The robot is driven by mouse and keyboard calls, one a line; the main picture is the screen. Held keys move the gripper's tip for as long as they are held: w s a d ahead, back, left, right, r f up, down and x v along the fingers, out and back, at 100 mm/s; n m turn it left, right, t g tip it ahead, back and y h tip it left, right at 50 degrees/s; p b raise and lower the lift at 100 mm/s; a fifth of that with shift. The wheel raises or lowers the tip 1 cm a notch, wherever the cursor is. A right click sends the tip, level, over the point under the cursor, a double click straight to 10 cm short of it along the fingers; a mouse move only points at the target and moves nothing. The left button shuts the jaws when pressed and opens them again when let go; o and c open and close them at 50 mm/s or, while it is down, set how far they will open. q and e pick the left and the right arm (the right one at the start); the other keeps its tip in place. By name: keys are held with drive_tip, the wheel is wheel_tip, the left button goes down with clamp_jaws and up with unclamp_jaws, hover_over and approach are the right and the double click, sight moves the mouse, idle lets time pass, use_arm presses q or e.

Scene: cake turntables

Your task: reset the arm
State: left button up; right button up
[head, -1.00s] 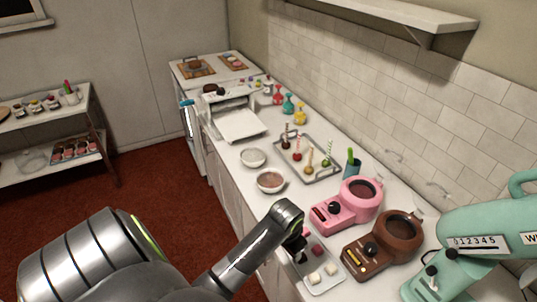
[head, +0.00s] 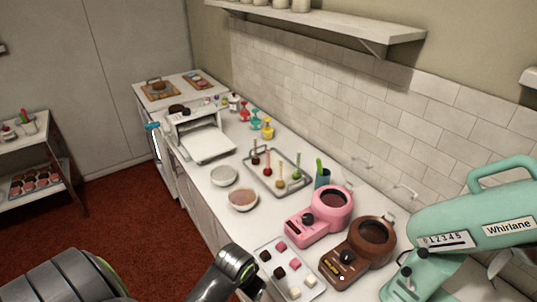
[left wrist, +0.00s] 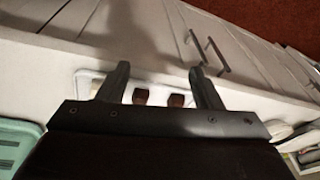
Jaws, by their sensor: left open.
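My left arm comes in at the bottom of the head view, its wrist joint (head: 237,265) beside the near counter edge. The left gripper is mostly cut off or hidden there. In the left wrist view the left gripper (left wrist: 161,85) has its two dark fingers wide apart, with nothing held between them. Beyond the fingers show a white tray with dark brown pieces (left wrist: 141,97) and the counter front. My right gripper is in neither view.
A white tray (head: 268,282) of small cakes lies next to my left arm. Pink (head: 320,215) and brown (head: 358,252) machines and a mint mixer (head: 450,215) stand to its right. Bowls (head: 243,201) and a cake-pop tray (head: 252,182) lie farther back.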

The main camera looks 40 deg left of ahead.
use_arm(q)
drive_tip(key=s+a+f+n+g+b, duration=0.1)
drive_tip(key=s+f+b, duration=0.3)
drive_tip(key=f, duration=1.1)
drive_tip(key=s+a+f+b, duration=0.1)
drive_tip(key=s+f+b, duration=0.25)
drive_tip(key=f, duration=1.15)
drive_tip(key=s+d+f+b, duration=0.1)
drive_tip(key=s+f+b, duration=0.6)
drive_tip(key=s+f, duration=1.2)
drive_tip(key=shift+s+d+f, duration=0.3)
drive_tip(key=shift+s+f, duration=0.1)
drive_tip(key=shift+s, duration=0.45)
